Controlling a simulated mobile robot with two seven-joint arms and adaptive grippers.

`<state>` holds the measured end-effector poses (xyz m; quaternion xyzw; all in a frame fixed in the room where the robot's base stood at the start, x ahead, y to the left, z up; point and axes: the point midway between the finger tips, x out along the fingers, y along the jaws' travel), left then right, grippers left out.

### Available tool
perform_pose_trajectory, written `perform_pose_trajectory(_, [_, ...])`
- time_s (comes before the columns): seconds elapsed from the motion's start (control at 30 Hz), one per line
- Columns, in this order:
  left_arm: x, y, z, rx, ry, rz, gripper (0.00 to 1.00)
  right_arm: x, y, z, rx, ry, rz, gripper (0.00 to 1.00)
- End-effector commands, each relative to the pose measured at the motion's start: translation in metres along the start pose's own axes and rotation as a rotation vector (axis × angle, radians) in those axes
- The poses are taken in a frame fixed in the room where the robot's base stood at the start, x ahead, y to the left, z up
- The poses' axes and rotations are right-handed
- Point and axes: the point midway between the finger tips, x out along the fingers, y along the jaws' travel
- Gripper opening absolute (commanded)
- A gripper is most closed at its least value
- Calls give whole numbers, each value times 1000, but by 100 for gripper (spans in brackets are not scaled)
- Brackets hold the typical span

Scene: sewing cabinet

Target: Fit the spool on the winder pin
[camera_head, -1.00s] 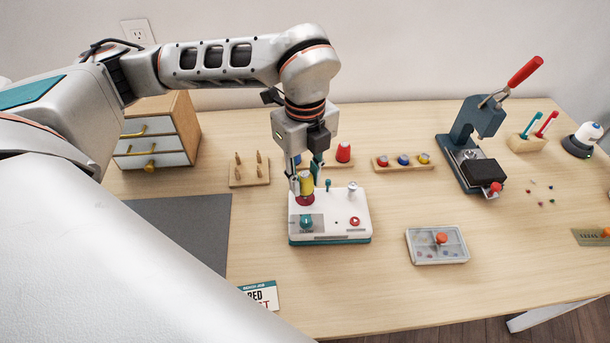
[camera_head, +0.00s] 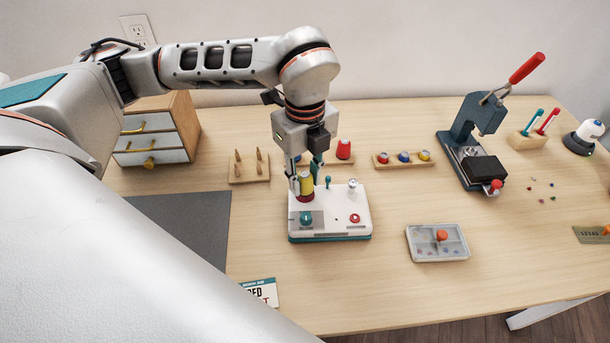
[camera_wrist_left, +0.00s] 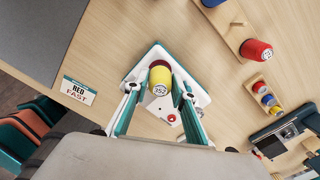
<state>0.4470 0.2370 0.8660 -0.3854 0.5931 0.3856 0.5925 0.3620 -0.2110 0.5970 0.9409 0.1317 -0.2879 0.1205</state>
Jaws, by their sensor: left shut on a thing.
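A yellow spool (camera_head: 307,183) with a numbered top (camera_wrist_left: 160,89) is between the fingers of my left gripper (camera_head: 306,178). The gripper is shut on it. The winder (camera_head: 335,228) is a white box with a teal base, and the spool is upright over its back left part. A dark red round part (camera_wrist_left: 160,63) shows just below the spool; I cannot tell whether the two touch. The winder pin is hidden, so I cannot tell how the spool sits on it. My right gripper is not in view.
A peg rack (camera_head: 248,178) stands left of the winder. A red spool (camera_head: 344,150) stands behind it. A rack of coloured spools (camera_head: 403,167), a grey tray (camera_head: 437,256) and a lever press (camera_head: 470,160) lie to the right. A label card (camera_head: 262,292) lies in front.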

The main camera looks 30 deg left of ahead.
Motion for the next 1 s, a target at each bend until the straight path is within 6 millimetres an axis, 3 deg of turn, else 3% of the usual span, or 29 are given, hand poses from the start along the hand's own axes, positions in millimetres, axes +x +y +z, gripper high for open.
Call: perform_pose_trajectory(1.0, [10, 0, 0, 0, 0, 1, 13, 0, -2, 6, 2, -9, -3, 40])
